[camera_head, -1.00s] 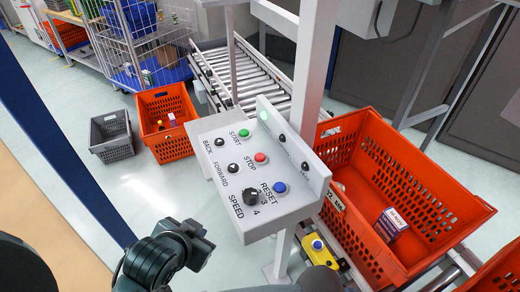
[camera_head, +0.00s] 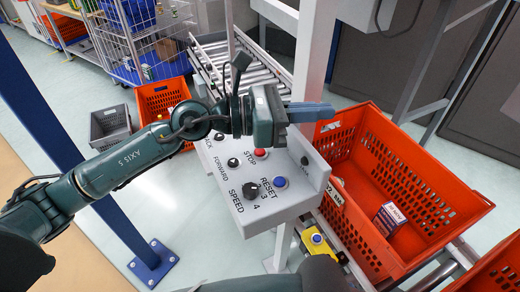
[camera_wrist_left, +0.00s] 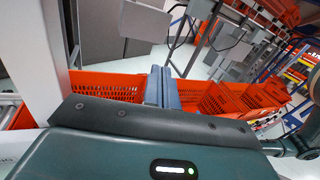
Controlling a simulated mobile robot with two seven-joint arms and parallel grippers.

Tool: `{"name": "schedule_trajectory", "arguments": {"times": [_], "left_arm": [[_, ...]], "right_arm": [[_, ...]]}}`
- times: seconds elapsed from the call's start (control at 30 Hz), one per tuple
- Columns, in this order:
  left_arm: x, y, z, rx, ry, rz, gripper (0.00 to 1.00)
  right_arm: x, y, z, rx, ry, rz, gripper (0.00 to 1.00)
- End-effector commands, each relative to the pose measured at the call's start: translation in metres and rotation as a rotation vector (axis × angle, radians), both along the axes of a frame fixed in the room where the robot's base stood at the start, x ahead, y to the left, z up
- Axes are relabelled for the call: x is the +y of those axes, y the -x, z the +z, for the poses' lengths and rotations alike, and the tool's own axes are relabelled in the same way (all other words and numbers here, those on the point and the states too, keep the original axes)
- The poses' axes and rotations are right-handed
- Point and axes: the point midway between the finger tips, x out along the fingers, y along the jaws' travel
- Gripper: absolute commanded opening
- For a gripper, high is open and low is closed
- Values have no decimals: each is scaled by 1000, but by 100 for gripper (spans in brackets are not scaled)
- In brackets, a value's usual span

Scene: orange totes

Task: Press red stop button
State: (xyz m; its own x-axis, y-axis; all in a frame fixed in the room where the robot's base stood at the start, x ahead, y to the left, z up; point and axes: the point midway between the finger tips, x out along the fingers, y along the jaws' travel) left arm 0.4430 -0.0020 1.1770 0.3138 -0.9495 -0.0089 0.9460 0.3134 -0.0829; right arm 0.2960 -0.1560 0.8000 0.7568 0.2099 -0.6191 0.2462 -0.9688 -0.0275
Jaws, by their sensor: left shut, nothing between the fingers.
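The red stop button (camera_head: 260,153) sits on the white control panel (camera_head: 262,212), next to the word STOP. It is partly in view just below my left gripper. My left gripper (camera_head: 330,112) reaches across the top of the panel, pointing right, with its fingers shut and empty. The fingers appear above the panel's right end, and I cannot tell how high. The green START button is hidden behind my gripper and wrist. In the left wrist view the shut fingers (camera_wrist_left: 162,88) point toward orange totes, and the stop button does not show. My right gripper is not in view.
The panel also has a blue reset button (camera_head: 280,182) and a black speed knob (camera_head: 250,190). A white post (camera_head: 312,50) stands behind it. A large orange tote (camera_head: 440,185) with a small box (camera_head: 390,220) is at right. A roller conveyor (camera_head: 270,70) lies behind.

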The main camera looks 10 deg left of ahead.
Motion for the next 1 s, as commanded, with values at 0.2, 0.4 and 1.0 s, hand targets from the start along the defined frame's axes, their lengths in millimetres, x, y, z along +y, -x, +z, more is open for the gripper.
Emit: {"name": "schedule_trajectory", "arguments": {"times": [0.2,0.4,1.0], "left_arm": [[66,-52,-60,-283,-725,16,0],[111,-76,-71,-335,-990,51,0],[118,-79,-78,-337,-1030,56,0]], "right_arm": [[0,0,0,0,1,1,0],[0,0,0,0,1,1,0],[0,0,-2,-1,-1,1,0]]}}
